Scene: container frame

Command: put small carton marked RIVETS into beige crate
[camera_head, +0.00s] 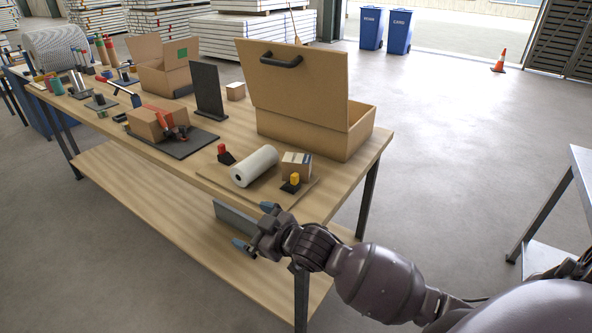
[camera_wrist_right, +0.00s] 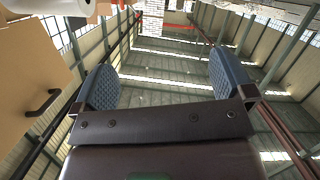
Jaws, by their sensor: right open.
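A small brown carton (camera_head: 296,166) with a pale label stands at the near right of the workbench; its print is too small to read. Another small tan carton (camera_head: 235,92) stands farther back, with no readable marking. A large beige box (camera_head: 340,143) stands at the right end of the bench, its lid raised with a black handle; I cannot tell if it is the beige crate. Its inside is hidden. My right gripper (camera_head: 255,228) is open and empty at the bench's front edge, apart from the cartons. Its spread fingers show in the wrist view (camera_wrist_right: 165,88). My left gripper is out of view.
A white roll (camera_head: 254,166) lies beside the labelled carton, with a red-topped holder (camera_head: 225,155) and a yellow-topped one (camera_head: 292,183) close by. A dark upright panel (camera_head: 208,90) and an open cardboard box (camera_head: 164,80) stand farther left.

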